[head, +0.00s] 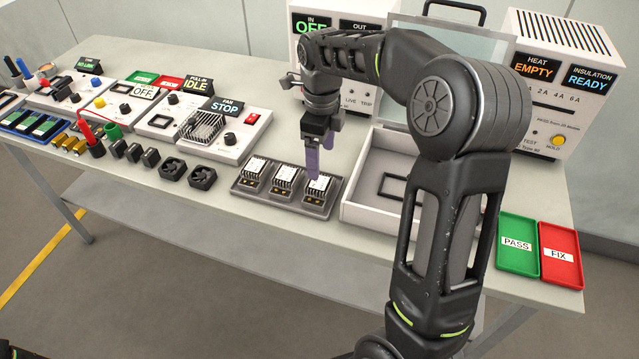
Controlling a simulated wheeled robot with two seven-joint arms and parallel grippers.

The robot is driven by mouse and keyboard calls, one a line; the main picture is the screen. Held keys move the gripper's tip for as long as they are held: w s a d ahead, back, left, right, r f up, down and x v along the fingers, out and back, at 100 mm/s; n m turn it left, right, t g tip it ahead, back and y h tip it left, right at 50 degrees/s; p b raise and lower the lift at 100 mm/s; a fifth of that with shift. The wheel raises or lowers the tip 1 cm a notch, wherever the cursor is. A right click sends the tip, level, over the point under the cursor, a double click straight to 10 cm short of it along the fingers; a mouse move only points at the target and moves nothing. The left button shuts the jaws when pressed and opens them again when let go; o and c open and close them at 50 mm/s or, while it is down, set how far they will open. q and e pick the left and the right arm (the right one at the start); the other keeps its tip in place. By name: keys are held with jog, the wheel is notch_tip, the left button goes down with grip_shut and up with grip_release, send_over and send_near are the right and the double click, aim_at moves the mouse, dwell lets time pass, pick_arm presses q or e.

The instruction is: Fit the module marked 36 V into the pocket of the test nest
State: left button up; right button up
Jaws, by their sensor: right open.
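Three white-topped modules with dark ribbed sides sit in a row in a grey tray (285,208) near the front edge of the bench: a left module (257,166), a middle module (284,172) and a right module (321,184). Their markings are too small to read, so I cannot tell which is 36 V. My right gripper (316,178) points down at the right module, open, its purple fingers overlapping it in the picture; contact is unclear. A white open-lidded box (377,219) to the right has a black rectangular frame (392,186) on its floor, seemingly the test nest's pocket. My left gripper is out of view.
My right arm hides part of the box and the bench behind it. A green PASS tray (517,262) and red FIX tray (559,272) lie at the right. A fan station (213,150) and several small parts stand left; testers stand behind.

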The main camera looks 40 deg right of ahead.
aim_at(319, 182)
jog(key=shift+f, duration=1.35)
jog(key=shift+f+p, duration=0.5)
jog(key=shift+f, duration=0.1)
notch_tip(319, 182, down, 4)
jog(key=shift+w+a+f+p, duration=0.1)
jog(key=shift+a+p, duration=0.05)
jog(key=shift+p, duration=0.3)
grip_shut()
jog(key=shift+r, duration=0.25)
notch_tip(319, 182, up, 10)
jog(key=b, duration=0.1)
jog(key=shift+b, duration=0.3)
